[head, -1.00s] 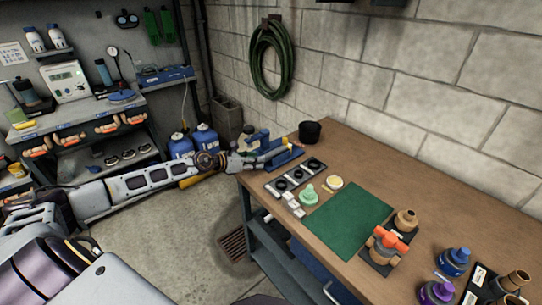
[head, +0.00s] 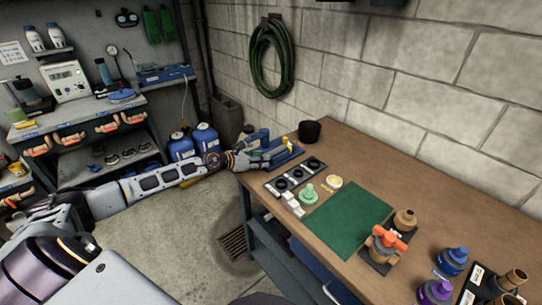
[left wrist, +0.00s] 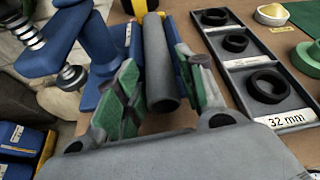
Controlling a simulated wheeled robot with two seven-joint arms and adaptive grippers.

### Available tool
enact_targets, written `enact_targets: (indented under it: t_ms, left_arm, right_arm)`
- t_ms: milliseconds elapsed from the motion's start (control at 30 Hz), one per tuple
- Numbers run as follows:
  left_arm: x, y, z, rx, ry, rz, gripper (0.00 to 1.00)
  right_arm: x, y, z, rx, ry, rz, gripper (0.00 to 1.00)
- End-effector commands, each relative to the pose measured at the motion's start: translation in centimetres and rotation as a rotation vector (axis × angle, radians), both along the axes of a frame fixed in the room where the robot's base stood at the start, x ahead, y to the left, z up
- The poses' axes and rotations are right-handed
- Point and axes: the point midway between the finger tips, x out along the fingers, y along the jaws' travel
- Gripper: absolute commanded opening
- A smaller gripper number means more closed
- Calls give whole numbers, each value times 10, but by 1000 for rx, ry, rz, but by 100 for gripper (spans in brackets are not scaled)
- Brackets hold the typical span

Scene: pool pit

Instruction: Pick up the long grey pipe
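The long grey pipe (left wrist: 160,55) lies between the fingers of my left gripper (left wrist: 157,82) in the left wrist view, its near end pointing toward the wrist. The green-padded fingers stand one on each side of it, with a visible gap at least on the left. The gripper is open around the pipe. In the head view my left gripper (head: 262,161) is at the far left end of the workbench, by a blue holder (head: 284,152); the pipe is hard to make out there. My right gripper is not in view.
On the wooden workbench (head: 340,160), a tray of black rings (left wrist: 262,88) lies just right of the gripper. A blue clamp-like tool (left wrist: 62,40) stands close on its left. A black cup (head: 309,131) is behind. The green mat (head: 345,217) is bare.

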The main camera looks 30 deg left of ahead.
Motion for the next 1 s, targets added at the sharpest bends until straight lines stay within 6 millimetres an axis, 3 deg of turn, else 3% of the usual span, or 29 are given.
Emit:
enact_targets:
  t_ms: [100,367,733,1000]
  left_arm:
    - [0,0,0,0,0,0,36]
    - [0,0,0,0,0,0,3]
    - [0,0,3,1,-1,1,3]
    - [0,0,17,1,-2,-1,3]
  right_arm:
    - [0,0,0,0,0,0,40]
    - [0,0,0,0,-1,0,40]
    - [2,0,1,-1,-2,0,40]
    - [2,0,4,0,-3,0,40]
